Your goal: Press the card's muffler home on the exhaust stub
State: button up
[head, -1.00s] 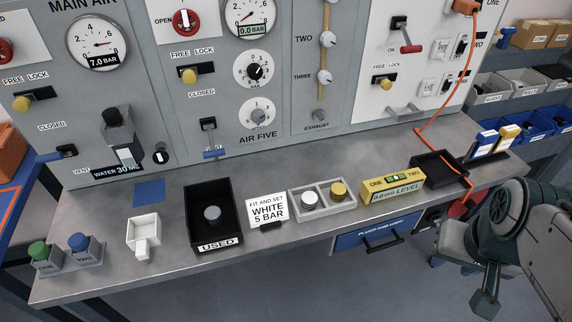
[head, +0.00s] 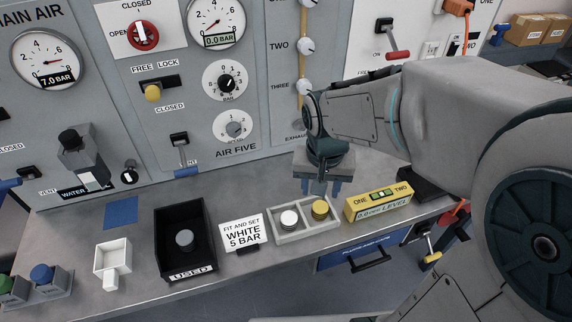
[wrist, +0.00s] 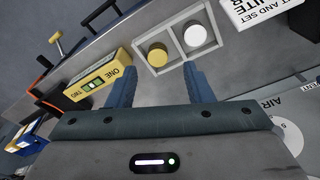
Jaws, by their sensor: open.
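The card (head: 242,232) reads "FIT AND SET WHITE 5 BAR"; part of it shows in the wrist view (wrist: 262,10). The white muffler (head: 289,219) stands in the left compartment of a two-part tray (head: 292,239). A yellow muffler (head: 320,209) stands in the right compartment. Both also show in the wrist view, white (wrist: 195,35) and yellow (wrist: 158,55). The exhaust stub (head: 297,125) is on the panel above its label, partly hidden by my arm. My gripper (head: 321,189) is open and empty, pointing down above the bench behind the tray.
A black USED bin (head: 172,262) holds a grey piece (head: 185,238). A yellow level block (head: 378,203) sits right of the tray. A white holder (head: 112,257) and green and blue buttons stand at left. The panel with gauges rises behind.

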jog(key=m+g, duration=0.1)
send_over(289, 217)
notch_tip(289, 217, down, 4)
notch_tip(289, 217, down, 9)
jog(key=shift+w+r+p, duration=0.15)
jog(key=shift+p, duration=0.15)
jog(key=shift+f, duration=2.7)
jog(key=shift+c, duration=0.4)
jog(key=c, duration=0.6)
jog(key=shift+o, duration=0.2)
jog(key=shift+r, duration=0.2)
